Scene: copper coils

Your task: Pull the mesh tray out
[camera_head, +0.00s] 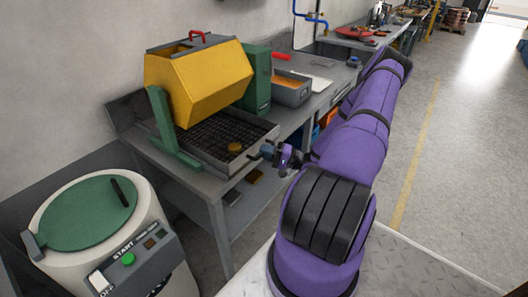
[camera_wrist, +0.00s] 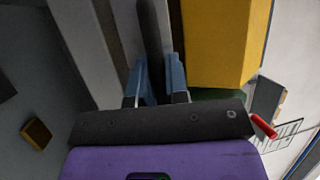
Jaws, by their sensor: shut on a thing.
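The dark mesh tray (camera_head: 212,141) lies under the yellow drum (camera_head: 200,80) on the grey bench and extends out from beneath it toward my arm. A small brass-coloured round piece (camera_head: 235,147) sits on its mesh. My gripper (camera_head: 267,151) is at the tray's front edge, on the side nearest my arm. In the wrist view my blue fingers (camera_wrist: 161,82) are closed on a dark bar, the tray handle (camera_wrist: 151,30). My arm hides part of the area right of the handle.
Green supports (camera_head: 170,130) hold the drum. A white machine with a green lid (camera_head: 85,215) stands at the front left. A grey bin (camera_head: 290,90) stands behind the tray on the bench. Open floor (camera_head: 460,150) lies to the right, past my arm.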

